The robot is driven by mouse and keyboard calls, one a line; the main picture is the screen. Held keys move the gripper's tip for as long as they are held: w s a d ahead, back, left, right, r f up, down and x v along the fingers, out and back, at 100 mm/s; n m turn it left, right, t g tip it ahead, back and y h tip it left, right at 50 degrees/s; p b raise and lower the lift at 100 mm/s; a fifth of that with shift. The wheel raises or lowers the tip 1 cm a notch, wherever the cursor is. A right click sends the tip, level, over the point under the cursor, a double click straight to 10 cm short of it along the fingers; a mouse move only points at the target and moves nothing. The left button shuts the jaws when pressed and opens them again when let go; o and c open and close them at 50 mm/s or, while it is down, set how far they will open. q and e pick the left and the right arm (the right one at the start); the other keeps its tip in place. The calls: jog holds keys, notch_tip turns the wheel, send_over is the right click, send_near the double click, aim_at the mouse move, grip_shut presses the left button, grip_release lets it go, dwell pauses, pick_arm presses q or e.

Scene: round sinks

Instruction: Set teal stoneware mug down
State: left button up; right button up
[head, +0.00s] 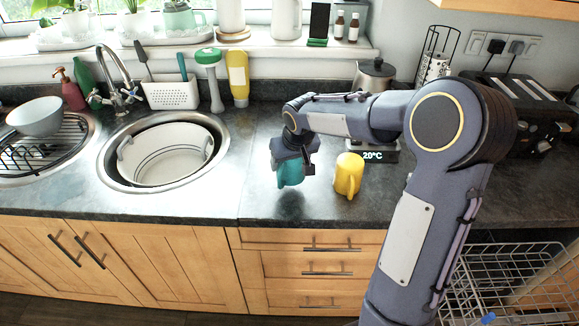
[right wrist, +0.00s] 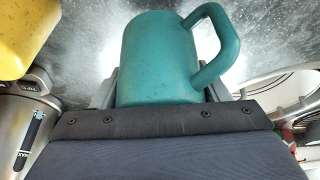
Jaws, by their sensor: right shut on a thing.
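The teal stoneware mug (head: 290,172) is in my right gripper (head: 290,160), over the dark countertop between the round sink and the yellow mug. In the right wrist view the mug (right wrist: 160,58) fills the middle, its handle to the right, with the gripper's fingers on both sides of its body. The gripper is shut on it. The gripper hides part of the mug in the head view, and I cannot tell whether its base touches the counter (head: 260,205). My left gripper is not in view.
A yellow mug (head: 348,175) stands close to the right of the teal mug. The round sink (head: 112,178) with a white basin (head: 165,155) is to the left. The front counter strip is clear.

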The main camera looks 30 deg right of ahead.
aim_at(289, 170)
jog(key=shift+w+d+f, duration=0.1)
jog(key=shift+w+f, duration=0.25)
jog(key=shift+f, duration=1.6)
jog(key=shift+f, duration=0.25)
jog(key=o, duration=1.2)
